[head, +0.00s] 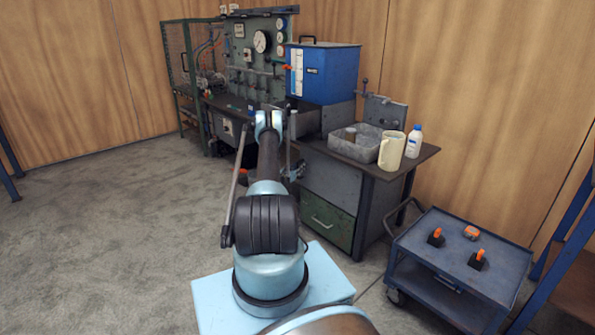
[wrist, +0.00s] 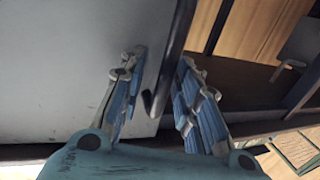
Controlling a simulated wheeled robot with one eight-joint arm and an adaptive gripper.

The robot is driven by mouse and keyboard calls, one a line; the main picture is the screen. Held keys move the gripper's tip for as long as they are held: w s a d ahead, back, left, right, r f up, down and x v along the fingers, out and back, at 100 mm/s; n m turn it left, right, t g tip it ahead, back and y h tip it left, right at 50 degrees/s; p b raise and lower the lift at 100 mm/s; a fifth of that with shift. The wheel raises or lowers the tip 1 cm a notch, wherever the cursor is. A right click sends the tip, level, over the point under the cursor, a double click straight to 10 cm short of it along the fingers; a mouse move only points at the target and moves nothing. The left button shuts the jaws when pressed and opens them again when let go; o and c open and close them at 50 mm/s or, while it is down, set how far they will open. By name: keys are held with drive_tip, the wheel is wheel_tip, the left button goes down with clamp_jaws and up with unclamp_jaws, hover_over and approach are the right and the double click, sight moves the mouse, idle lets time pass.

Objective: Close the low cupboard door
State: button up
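In the wrist view a flat grey panel (wrist: 70,60), which looks like the cupboard door, fills the left side. A dark bar with a bent lower end (wrist: 172,60) runs along its right edge. My gripper (wrist: 160,105) is open, with one blue-padded finger on each side of the bar's lower end. I cannot tell whether either finger touches it. In the head view my gripper (head: 268,120) is stretched forward beside the workbench. My arm hides much of the area below it, and I cannot make out the door clearly there.
The workbench (head: 425,154) carries a blue tank (head: 335,75), a grey tray (head: 352,150), a cream jug (head: 391,150) and a white bottle (head: 413,142). A green drawer (head: 328,222) is below. A blue trolley (head: 460,255) stands at right. Carpet (head: 100,220) at left is clear.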

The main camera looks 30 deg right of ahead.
drive_tip(key=v, duration=0.7)
drive_tip(key=shift+a, duration=0.2)
drive_tip(key=shift+s, duration=0.2)
